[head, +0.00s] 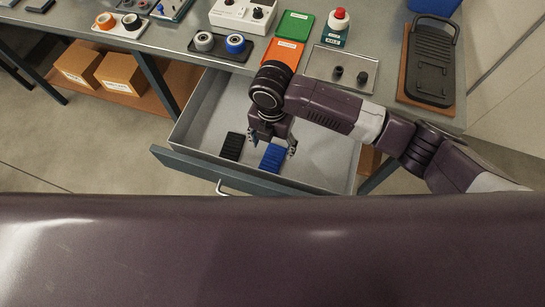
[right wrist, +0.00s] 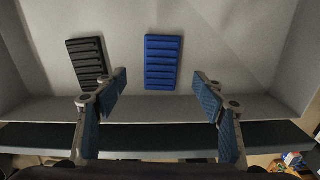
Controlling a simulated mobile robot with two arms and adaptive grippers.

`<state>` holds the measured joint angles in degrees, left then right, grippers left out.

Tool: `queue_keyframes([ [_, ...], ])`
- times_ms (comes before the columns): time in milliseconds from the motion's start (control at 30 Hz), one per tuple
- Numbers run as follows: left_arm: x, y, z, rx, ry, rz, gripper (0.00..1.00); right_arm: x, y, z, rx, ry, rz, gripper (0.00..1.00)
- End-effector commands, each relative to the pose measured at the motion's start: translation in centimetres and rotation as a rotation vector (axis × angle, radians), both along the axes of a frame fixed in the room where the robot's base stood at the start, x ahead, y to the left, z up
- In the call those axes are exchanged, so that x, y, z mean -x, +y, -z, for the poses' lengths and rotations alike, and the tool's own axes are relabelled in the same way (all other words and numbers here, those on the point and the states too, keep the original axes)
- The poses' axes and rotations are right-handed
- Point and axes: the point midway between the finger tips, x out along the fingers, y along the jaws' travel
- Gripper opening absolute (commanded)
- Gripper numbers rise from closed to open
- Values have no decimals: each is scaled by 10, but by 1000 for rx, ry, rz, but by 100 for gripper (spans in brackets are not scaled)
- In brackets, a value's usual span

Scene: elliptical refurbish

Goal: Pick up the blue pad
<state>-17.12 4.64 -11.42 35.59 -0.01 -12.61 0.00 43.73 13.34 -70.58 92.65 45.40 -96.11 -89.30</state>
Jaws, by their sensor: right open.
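The blue pad (head: 272,158) is a small ribbed rectangle lying flat in the open drawer (head: 330,158). It also shows in the right wrist view (right wrist: 163,63), upper middle. A similar black pad (head: 232,146) lies to its left, and it also shows in the right wrist view (right wrist: 88,60). My right gripper (head: 271,146) hangs over the drawer above the blue pad, open and empty. In the right wrist view its two fingers (right wrist: 160,98) are spread wide, with the blue pad lying beyond the gap between them. My left gripper is not in view.
The drawer's front panel and handle (head: 232,188) face me, and its walls surround the pads. The drawer's right side is bare.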

Motion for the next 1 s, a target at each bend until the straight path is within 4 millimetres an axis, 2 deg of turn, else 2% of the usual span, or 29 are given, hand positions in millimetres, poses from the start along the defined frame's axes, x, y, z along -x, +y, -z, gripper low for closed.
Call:
queue_keyframes([
  [200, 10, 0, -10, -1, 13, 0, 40, 0, -3, 24, 3, 2, 3, 64],
  [400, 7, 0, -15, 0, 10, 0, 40, -1, -3, 54, 1, 0, 3, 64],
  [533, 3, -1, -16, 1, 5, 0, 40, -1, -3, 62, -1, -1, 0, 64],
  [733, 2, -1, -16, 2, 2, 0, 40, -1, -3, 62, -1, -1, 1, 64],
  [1000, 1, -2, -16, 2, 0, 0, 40, -1, -3, 62, 0, -2, 1, 34],
])
